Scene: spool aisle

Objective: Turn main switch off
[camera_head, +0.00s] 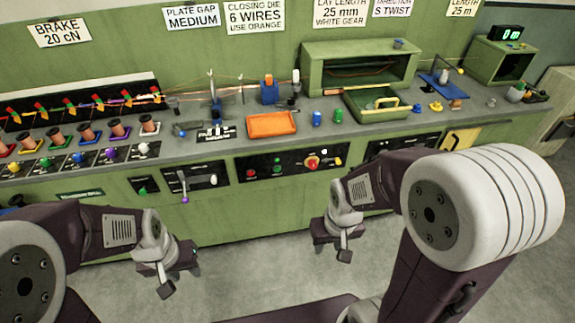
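A red rotary switch (312,163) with a yellow surround sits on a black panel (291,171) in the green front of the bench. It appears to be the main switch; its exact setting is too small to read. My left gripper (168,284) hangs low in front of the bench, to the lower left of the switch and well apart from it. My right gripper (342,252) hangs below and slightly right of the switch, also apart from it. Neither gripper holds anything that I can see. Their finger gaps are not clear from this angle.
Left of the switch are a lever with a purple tip (184,198) and a green button (143,189). An orange tray (271,124), a green drawer (383,103) and several spools stand on the bench top. The floor before the bench is clear.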

